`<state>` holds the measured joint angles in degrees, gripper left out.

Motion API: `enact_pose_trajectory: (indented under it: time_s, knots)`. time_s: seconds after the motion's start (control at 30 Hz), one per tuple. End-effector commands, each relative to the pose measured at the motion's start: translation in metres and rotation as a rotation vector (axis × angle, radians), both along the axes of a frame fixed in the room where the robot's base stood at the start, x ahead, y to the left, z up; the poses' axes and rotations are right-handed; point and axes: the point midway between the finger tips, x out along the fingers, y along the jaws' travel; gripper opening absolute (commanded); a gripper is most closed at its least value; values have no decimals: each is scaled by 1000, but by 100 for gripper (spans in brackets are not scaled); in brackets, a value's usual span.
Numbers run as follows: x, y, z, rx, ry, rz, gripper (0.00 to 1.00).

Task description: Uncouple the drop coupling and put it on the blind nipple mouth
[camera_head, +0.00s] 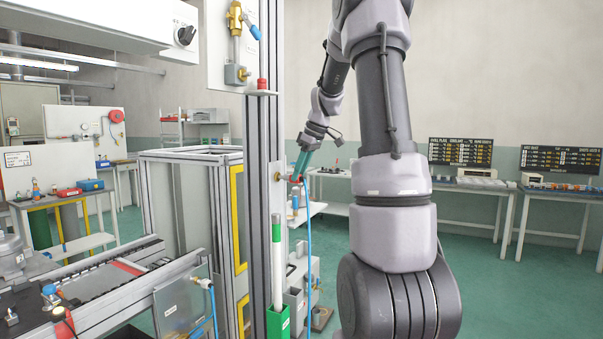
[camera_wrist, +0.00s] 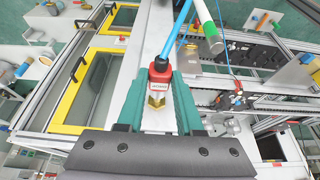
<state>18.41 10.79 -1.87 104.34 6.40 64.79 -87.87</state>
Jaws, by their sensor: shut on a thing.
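My gripper (camera_wrist: 161,78) is shut on the drop coupling (camera_wrist: 160,70), a red piece with a small white label, between its green fingers in the wrist view. A blue hose (camera_wrist: 178,32) runs from the coupling. A brass fitting (camera_wrist: 157,98) shows between the fingers; whether the coupling is still joined to it I cannot tell. In the head view my gripper (camera_head: 299,172) is small beside the grey upright post, with the blue hose (camera_head: 308,245) hanging below it. Which fitting is the blind nipple mouth I cannot make out.
A tall aluminium post (camera_head: 262,140) stands just left of my gripper, carrying a panel with a brass valve (camera_head: 235,20) higher up. A white and green rod (camera_head: 277,262) stands in a green holder (camera_head: 278,322). A yellow-edged frame (camera_wrist: 68,112) lies left in the wrist view.

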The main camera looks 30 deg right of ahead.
Motion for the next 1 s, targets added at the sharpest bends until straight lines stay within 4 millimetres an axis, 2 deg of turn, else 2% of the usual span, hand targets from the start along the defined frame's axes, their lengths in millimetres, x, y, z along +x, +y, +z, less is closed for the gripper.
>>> enact_pose_trajectory:
  time_s: [0.67, 1.0]
  knots:
    - [16, 13, 0, -1, 0, 2, 0]
    - [17, 13, 0, -1, 1, 1, 0]
